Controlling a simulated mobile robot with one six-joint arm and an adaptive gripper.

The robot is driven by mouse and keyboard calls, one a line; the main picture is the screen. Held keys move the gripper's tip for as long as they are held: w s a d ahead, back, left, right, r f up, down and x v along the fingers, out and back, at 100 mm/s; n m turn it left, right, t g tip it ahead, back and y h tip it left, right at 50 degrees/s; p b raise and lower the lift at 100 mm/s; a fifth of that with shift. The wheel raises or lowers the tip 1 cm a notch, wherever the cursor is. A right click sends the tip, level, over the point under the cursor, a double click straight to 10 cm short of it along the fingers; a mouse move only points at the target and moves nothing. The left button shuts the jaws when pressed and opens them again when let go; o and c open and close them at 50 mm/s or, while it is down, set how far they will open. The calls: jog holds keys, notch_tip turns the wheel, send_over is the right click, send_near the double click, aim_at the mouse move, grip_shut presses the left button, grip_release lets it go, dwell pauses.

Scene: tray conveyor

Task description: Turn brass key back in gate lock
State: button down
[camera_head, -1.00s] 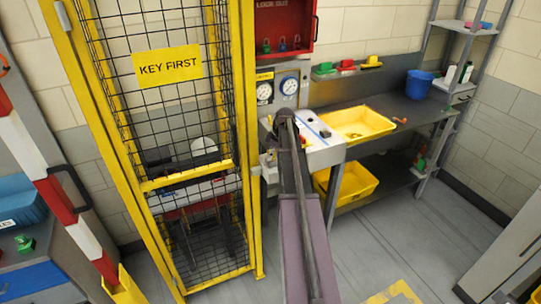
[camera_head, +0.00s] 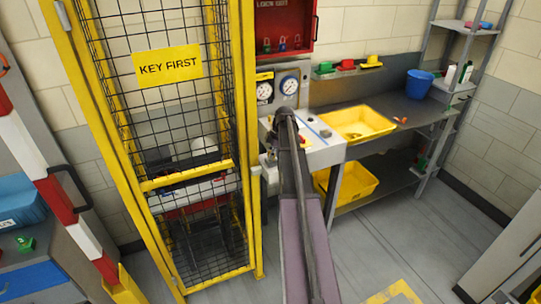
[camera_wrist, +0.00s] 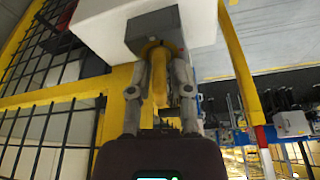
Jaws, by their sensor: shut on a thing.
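In the wrist view, the brass key (camera_wrist: 158,86) is upright between the two grey fingers of my gripper (camera_wrist: 160,76). My gripper is shut on the key. The key's far end meets the grey lock block (camera_wrist: 152,22), which sits against a white housing (camera_wrist: 95,22). How far the key is turned cannot be told. In the head view, the yellow mesh gate (camera_head: 152,185) with its "KEY FIRST" sign (camera_head: 168,67) stands left of my arm. My gripper, the key and the lock are not discernible there.
A bench (camera_head: 395,112) with a yellow tray (camera_head: 358,136) and a blue bucket (camera_head: 419,84) stands right of the gate. Two gauges are on a wall panel behind my arm. A red-and-white barrier post (camera_head: 52,192) is at left. The floor at lower right is mostly clear.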

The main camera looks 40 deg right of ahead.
dwell(0.3)
jog(key=shift+n+g, duration=0.4)
jog(key=shift+n, duration=1.1)
jog(key=shift+s+n+g, duration=0.1)
jog(key=shift+n+g, duration=0.3)
jog(key=shift+n, duration=1.1)
jog(key=c, duration=0.5)
grip_release()
jog(key=shift+r, duration=0.1)
